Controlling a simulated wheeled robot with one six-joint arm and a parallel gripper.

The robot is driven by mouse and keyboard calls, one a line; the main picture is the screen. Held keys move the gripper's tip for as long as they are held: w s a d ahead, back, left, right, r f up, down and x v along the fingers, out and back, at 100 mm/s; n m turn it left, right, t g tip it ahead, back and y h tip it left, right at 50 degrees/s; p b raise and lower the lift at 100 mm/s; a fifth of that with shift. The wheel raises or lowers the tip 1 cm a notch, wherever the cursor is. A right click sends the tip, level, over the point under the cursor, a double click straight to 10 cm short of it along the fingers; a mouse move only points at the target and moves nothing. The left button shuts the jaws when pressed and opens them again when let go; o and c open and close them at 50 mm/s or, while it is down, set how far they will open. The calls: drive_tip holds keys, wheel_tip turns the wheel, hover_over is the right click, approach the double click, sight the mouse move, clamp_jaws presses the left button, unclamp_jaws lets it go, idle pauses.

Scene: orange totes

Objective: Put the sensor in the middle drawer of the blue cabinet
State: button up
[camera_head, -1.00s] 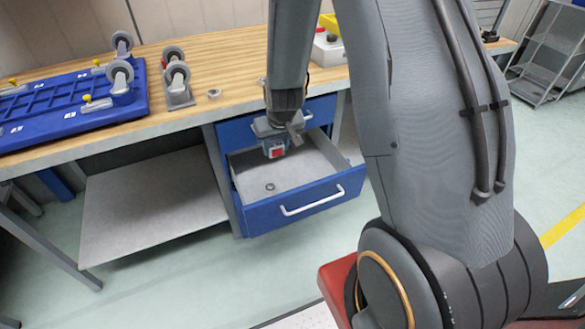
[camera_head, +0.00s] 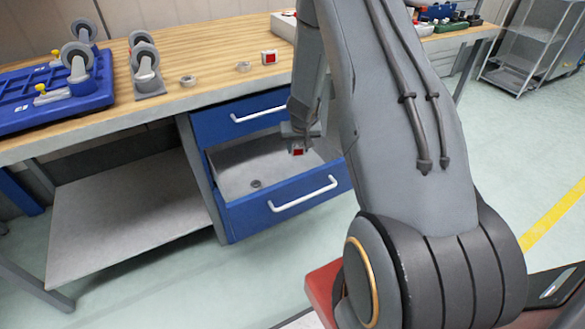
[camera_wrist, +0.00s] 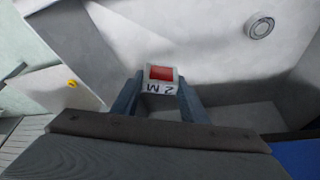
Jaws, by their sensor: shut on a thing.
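The sensor, a small white block with a red face, is in my gripper (camera_head: 299,143). In the wrist view the sensor (camera_wrist: 160,86) sits between the two fingers and shows dark lettering. The blue cabinet (camera_head: 215,128) stands under the bench, its upper drawer shut. Below that, a blue-fronted drawer (camera_head: 285,205) is pulled open, with a grey inside. My gripper hangs over the right rear part of this open drawer. I cannot tell how far the sensor is above the drawer floor. A small metal ring (camera_head: 256,184) lies in the drawer; the ring (camera_wrist: 260,27) also shows in the wrist view.
The wooden bench top (camera_head: 195,57) overhangs the drawer. It bears another red-and-white block (camera_head: 269,57), loose rings (camera_head: 188,80), a caster piece (camera_head: 147,77) and a blue tray (camera_head: 45,100). A lower shelf (camera_head: 130,205) is left of the cabinet. The drawer floor is mostly clear.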

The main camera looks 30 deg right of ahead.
sight(298, 152)
drive_tip(key=shift+f+b, duration=1.95)
drive_tip(key=shift+b, duration=1)
wheel_tip(298, 152, down, 4)
drive_tip(key=b, duration=0.6)
drive_tip(key=shift+f+b, duration=0.1)
drive_tip(key=shift+b, duration=0.25)
drive_tip(key=shift+f, duration=0.1)
drive_tip(key=o, duration=1.1)
